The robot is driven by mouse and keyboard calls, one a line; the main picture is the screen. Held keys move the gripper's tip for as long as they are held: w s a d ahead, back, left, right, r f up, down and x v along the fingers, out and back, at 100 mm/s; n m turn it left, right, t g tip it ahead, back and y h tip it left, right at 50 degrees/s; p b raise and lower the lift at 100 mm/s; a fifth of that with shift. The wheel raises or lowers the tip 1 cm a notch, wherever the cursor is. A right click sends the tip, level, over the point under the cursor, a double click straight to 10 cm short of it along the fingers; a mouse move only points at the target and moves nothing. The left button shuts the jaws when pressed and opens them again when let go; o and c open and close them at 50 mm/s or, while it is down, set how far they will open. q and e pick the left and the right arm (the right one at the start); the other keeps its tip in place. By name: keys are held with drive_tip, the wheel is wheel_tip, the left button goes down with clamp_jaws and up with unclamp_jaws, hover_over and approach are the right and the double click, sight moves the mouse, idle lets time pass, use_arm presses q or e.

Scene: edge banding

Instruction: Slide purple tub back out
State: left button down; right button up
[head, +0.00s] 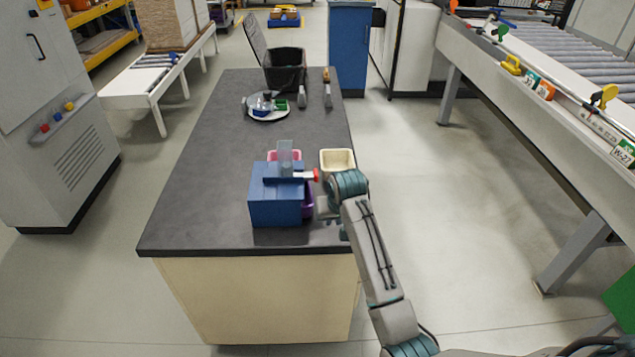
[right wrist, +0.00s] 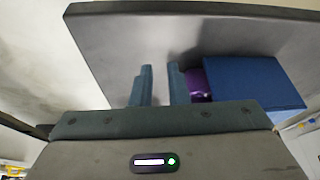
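The purple tub (head: 307,199) shows at the right side of the blue box (head: 275,203) on the dark worktop. Only a narrow part of it is seen; the blue box and my gripper hide the rest. In the right wrist view, the purple tub (right wrist: 197,84) lies just beside the right-hand finger, against the blue box (right wrist: 252,82). My right gripper (right wrist: 160,86) is open, with a small gap of bare worktop between its fingers. In the head view, my right gripper (head: 326,208) is low at the worktop's right edge, right of the tub. My left gripper is not in view.
A red-tipped rod (head: 313,175) sticks out right from the blue box, above the tub. A cream tub (head: 337,160) stands behind my right wrist, and a pink tub (head: 284,155) behind the box. The worktop's (head: 205,190) left side is clear.

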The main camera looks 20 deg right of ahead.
approach(311, 198)
drive_tip(key=v, duration=0.2)
drive_tip(key=shift+s+d+r, duration=0.15)
drive_tip(key=shift+d+r, duration=0.05)
drive_tip(key=shift+d, duration=0.05)
drive_tip(key=p+x, duration=0.2)
drive_tip(key=x, duration=0.8)
drive_tip(key=shift+w+a+f, duration=0.15)
drive_tip(key=shift+w+f, duration=0.05)
drive_tip(key=shift+f, duration=0.15)
